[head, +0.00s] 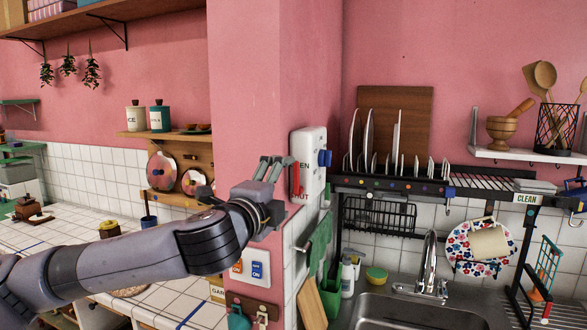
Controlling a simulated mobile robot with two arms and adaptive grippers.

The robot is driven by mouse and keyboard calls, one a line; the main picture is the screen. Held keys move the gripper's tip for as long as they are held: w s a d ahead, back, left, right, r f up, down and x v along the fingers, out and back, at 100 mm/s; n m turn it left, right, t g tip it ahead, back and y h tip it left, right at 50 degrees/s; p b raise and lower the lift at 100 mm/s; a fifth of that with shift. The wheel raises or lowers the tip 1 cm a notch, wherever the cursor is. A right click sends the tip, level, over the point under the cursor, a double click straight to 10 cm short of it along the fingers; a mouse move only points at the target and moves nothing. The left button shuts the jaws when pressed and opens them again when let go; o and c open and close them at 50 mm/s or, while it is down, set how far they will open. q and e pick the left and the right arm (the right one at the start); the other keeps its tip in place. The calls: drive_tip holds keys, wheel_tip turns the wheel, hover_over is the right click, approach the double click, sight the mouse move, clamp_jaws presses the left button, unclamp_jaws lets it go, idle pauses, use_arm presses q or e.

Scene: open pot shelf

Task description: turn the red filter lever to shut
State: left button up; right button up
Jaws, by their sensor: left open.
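The red filter lever (296,180) is on a white filter box (313,150) fixed to the pink pillar. The lever looks roughly upright along the box's left edge. Partly covered lettering reads "EN" above and "HUT" below. A blue knob (325,158) sticks out on the box's right side. My left gripper (275,162) is open, its fingers pointing up just left of the lever. It partly overlaps the box's left edge. I cannot tell whether a finger touches the lever. My right gripper is not in view.
Below my left wrist, a switch plate (258,268) and hooks are on the pillar. A black dish rack (400,184) with plates stands right of the box, above the sink (420,310). A green towel (319,245) hangs below the box. A tiled counter (60,245) lies left.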

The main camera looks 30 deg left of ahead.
sight(295, 179)
use_arm(q)
drive_tip(key=p+x, duration=0.1)
drive_tip(key=x, duration=0.6)
drive_tip(key=shift+p, duration=0.4)
drive_tip(key=shift+c, duration=0.4)
